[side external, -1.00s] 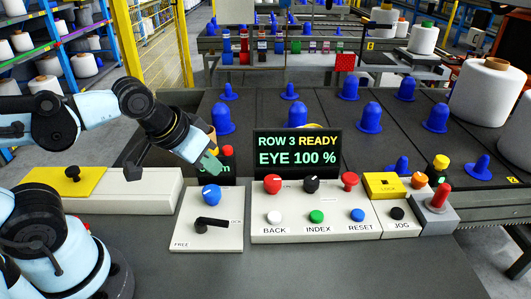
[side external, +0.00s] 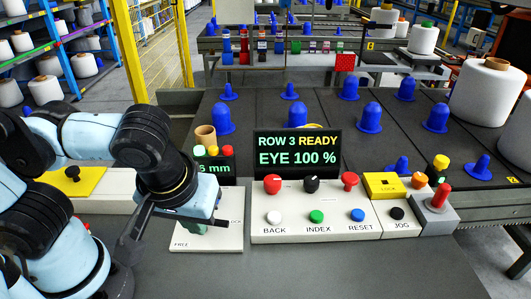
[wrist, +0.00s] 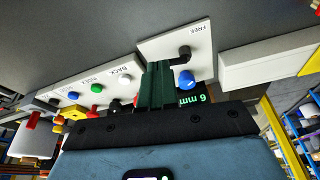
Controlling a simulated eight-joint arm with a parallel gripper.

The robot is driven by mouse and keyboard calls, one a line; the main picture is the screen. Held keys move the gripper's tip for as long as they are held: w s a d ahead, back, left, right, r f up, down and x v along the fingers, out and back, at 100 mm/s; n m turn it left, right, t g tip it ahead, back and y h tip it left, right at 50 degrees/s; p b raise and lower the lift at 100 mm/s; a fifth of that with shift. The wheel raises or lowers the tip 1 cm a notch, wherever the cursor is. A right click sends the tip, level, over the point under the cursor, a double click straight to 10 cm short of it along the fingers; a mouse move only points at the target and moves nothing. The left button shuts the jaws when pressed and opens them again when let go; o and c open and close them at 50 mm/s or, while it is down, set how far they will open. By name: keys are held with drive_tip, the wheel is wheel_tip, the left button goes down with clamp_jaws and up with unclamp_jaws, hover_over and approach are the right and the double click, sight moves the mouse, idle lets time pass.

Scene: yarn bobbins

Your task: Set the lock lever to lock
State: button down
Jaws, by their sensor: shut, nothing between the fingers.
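The lock lever (side external: 221,222) is a black bar on a white panel (side external: 228,240), lettered FREE at the lower left, with a partly hidden label at the right. In the side view my gripper (side external: 200,230) is low over this panel and covers much of the lever; the bar's right part shows. In the wrist view the dark green fingers (wrist: 155,66) are shut together, beside the black lever (wrist: 182,54). I cannot tell whether they touch it. A blue knob (wrist: 186,78) is close to the fingers there; my wrist hides it in the side view.
The button panel (side external: 292,235) with BACK, INDEX and RESET is just to the right. The ROW 3 READY display (side external: 297,150) stands behind it. The grey front surface (side external: 340,270) is clear.

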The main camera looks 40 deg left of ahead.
sight(221, 221)
drive_tip(key=x, duration=0.7)
drive_tip(key=shift+w+f, duration=0.1)
drive_tip(key=shift+f, duration=0.25)
drive_tip(key=shift+w+a+f, duration=0.15)
drive_tip(key=shift+f, duration=0.1)
drive_tip(key=shift+w+a+f, duration=0.15)
drive_tip(key=shift+w+a, duration=0.35)
drive_tip(key=shift+w, duration=0.25)
drive_tip(key=shift+w+a+f, duration=0.15)
drive_tip(key=shift+w+a, duration=0.4)
drive_tip(key=shift+w, duration=0.2)
drive_tip(key=shift+w+a+n, duration=0.25)
drive_tip(key=shift+w+n, duration=0.35)
drive_tip(key=shift+w+a+f, duration=0.1)
drive_tip(key=shift+w+a, duration=0.1)
drive_tip(key=shift+w, duration=0.15)
